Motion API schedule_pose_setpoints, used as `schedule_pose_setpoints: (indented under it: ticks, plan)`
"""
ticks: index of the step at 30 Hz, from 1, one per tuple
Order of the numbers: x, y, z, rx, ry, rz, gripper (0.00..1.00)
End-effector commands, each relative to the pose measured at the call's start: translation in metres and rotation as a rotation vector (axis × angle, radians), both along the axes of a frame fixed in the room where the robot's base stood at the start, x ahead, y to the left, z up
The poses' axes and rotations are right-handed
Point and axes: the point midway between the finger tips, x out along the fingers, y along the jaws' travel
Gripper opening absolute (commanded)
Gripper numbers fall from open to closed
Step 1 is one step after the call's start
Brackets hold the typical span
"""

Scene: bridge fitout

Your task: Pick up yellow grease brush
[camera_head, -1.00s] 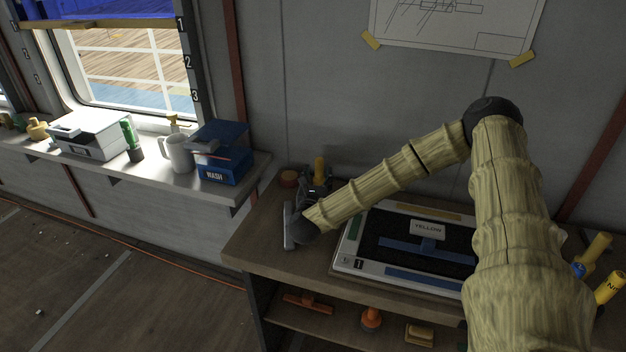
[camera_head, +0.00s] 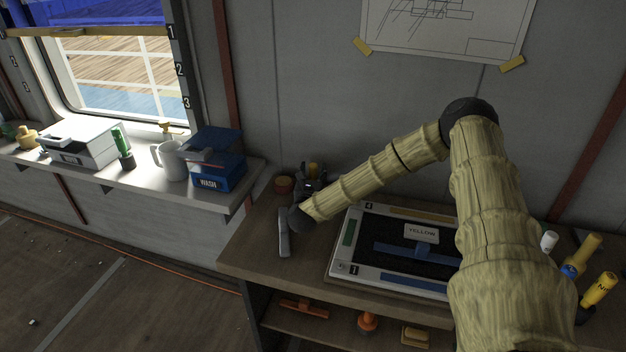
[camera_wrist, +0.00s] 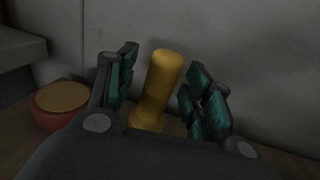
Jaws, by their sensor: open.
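The yellow grease brush (camera_wrist: 160,85) stands upright on the wooden bench in the wrist view. My gripper (camera_wrist: 163,88) is open, with its green-padded fingers on either side of the brush's yellow handle. Gaps show between the handle and both fingers. The foot of the brush is partly hidden behind the gripper's body.
A round reddish pot with a tan top (camera_wrist: 62,100) stands left of my gripper, close to the wall. A framed board with a YELLOW card (camera_head: 345,268) lies on the bench to the right. A blue WASH box (camera_head: 222,178) is on the window ledge at left.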

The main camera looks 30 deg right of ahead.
Motion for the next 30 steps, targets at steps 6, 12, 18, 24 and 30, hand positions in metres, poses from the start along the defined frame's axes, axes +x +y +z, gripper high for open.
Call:
schedule_pose_setpoints:
  ticks: [6, 12, 18, 24, 30]
  plan:
    - [0.0027, -0.0022, -0.0007, 0.001, 0.001, 0.001, 0.51]
    - [0.0026, -0.0021, -0.0005, 0.001, -0.001, 0.000, 0.29]
    - [0.0026, -0.0021, -0.0004, 0.001, -0.001, 0.000, 0.01]
    - [0.0026, -0.0021, -0.0001, 0.001, -0.001, 0.000, 0.01]
    - [0.0028, -0.0023, 0.0054, 0.002, -0.002, 0.000, 0.01]
